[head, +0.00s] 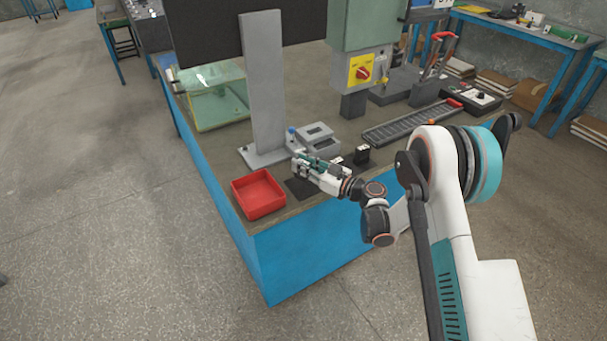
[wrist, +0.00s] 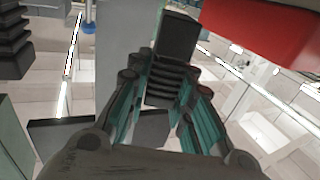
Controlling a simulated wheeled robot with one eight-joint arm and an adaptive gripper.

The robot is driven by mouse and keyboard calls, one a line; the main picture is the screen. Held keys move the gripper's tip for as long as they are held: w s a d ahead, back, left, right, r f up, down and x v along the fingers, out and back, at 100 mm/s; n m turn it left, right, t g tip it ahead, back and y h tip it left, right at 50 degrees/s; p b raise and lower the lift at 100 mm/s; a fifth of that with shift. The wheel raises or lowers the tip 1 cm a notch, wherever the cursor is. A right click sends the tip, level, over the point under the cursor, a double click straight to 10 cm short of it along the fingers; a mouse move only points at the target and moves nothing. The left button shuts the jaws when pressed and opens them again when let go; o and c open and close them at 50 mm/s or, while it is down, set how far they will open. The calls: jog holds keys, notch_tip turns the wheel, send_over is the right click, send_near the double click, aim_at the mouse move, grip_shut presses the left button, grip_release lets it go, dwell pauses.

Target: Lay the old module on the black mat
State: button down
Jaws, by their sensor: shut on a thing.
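My gripper (head: 304,164) is low over the front part of the workbench. In the wrist view its teal-lined fingers (wrist: 167,84) are closed around a black ridged block, the old module (wrist: 176,40). In the head view the fingers mostly hide the module. The black mat (head: 296,190) lies on the bench just below and in front of the gripper, partly covered by it. I cannot tell whether the module touches the mat.
A red tray (head: 250,205) stands left of the mat; it also shows in the wrist view (wrist: 270,30). A grey post (head: 265,85) and a grey device (head: 318,139) stand behind the gripper. A small black block (head: 362,155) stands to the right.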

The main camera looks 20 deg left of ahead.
jog(key=shift+f+b, duration=0.45)
jog(key=shift+f, duration=1.1)
jog(key=shift+f, duration=0.15)
jog(key=c, duration=1.4)
grip_release()
jog(key=p+v, duration=0.2)
jog(key=v, duration=1)
